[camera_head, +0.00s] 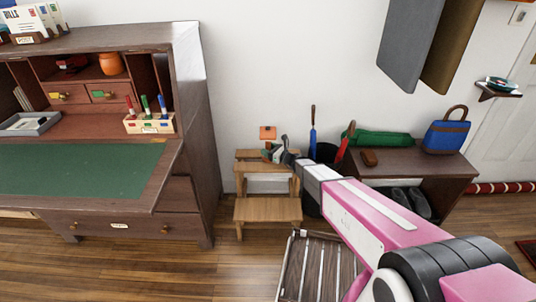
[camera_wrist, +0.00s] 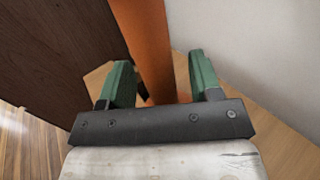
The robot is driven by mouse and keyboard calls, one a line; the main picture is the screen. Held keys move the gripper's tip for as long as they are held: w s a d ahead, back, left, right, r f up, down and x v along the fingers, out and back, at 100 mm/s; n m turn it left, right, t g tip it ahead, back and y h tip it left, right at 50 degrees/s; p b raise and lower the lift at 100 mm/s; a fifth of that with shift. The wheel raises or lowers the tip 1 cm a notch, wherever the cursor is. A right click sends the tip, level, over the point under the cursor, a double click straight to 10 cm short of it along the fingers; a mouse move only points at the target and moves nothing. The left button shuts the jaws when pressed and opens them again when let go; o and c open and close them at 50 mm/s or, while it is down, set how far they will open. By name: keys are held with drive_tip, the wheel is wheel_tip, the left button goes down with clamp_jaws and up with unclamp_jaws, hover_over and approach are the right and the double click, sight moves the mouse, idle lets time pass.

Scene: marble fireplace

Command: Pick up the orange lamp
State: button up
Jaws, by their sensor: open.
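In the wrist view an orange upright piece (camera_wrist: 150,45), which looks like the lamp, stands on a wooden surface. It shows between the two green fingers of my gripper (camera_wrist: 160,62). The fingers are open, with a gap on each side of the orange piece. Its top is out of the wrist view.
The wooden step stool (camera_head: 267,209) stands between a brown desk (camera_head: 190,150) on the left and a low bench (camera_head: 425,162) on the right. A blue umbrella (camera_head: 312,130) is close by on the right. A metal rack (camera_head: 318,262) lies in front.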

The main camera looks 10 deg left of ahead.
drive_tip(key=shift+x, duration=1)
clamp_jaws()
drive_tip(key=shift+s+r, duration=0.1)
